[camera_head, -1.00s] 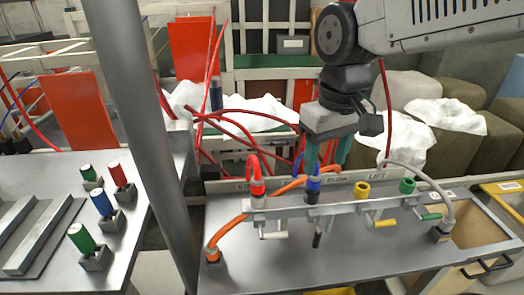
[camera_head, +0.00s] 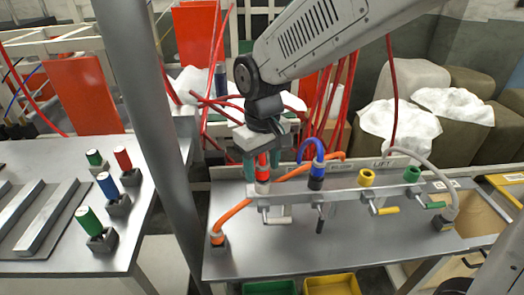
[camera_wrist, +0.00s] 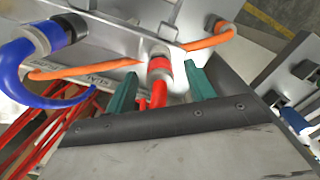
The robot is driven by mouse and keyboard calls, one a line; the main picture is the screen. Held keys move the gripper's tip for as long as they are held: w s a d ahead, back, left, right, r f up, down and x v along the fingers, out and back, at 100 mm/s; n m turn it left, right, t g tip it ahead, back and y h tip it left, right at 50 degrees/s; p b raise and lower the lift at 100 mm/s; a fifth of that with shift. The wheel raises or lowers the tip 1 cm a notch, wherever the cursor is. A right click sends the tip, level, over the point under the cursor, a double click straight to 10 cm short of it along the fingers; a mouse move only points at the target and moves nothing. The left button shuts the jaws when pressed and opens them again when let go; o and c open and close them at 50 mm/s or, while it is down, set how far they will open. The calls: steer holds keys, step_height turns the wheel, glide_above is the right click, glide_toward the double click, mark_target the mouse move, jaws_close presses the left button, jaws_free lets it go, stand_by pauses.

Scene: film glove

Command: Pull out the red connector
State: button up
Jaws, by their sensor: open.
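The red connector (camera_head: 263,173) stands upright in the leftmost socket of the metal rail (camera_head: 341,194), with a pale collar below its red part. My gripper (camera_head: 262,162) is above it, pointing down, with one teal finger on each side of it. In the wrist view my gripper (camera_wrist: 161,88) is open, and the red connector (camera_wrist: 159,68) with its red hose (camera_wrist: 158,96) lies between the fingers. A gap shows on both sides there. The connector's top is partly hidden by my gripper in the head view.
The blue connector (camera_head: 316,176) with its looped hose is close on the right. Yellow (camera_head: 366,177) and green (camera_head: 411,174) ports follow along the rail. An orange hose (camera_head: 233,211) runs nearby on the left. A grey post (camera_head: 150,120) stands left. The front tabletop (camera_head: 300,255) is clear.

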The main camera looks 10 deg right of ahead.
mark_target(262, 164)
steer(key=shift+f, duration=0.4)
steer(key=c, duration=1)
steer(key=shift+c, duration=0.2)
steer(key=shift+r, duration=0.55)
steer(key=shift+r, duration=2.15)
steer(key=shift+r, duration=1.5)
